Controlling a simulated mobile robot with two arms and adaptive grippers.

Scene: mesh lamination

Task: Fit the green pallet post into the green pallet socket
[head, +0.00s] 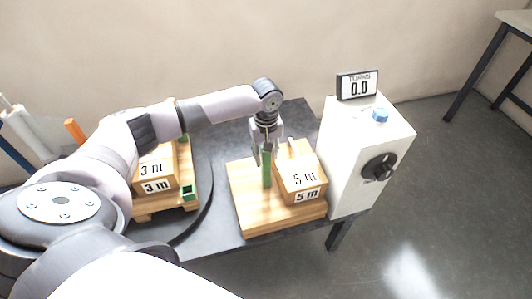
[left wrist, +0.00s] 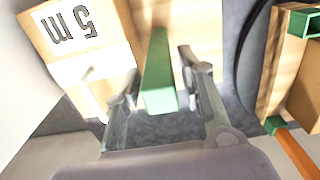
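The green pallet post (head: 267,168) stands upright on the wooden block at the right, beside the "5 m" box. My left gripper (head: 266,150) points down over it. In the left wrist view, the green post (left wrist: 158,75) lies between the two fingers of my left gripper (left wrist: 158,80). The fingers are spread, with a gap showing on both sides of the post. The green pallet socket (head: 189,192) is a square open piece at the front right corner of the left pallet. It also shows in the left wrist view (left wrist: 303,22). My right gripper is out of view.
The "5 m" box (head: 300,179) sits close right of the post. A white machine (head: 345,150) with a dial and a "0.0" display stands further right. The left pallet holds a "3 m" box (head: 156,172). An orange post (head: 75,130) stands at the back left.

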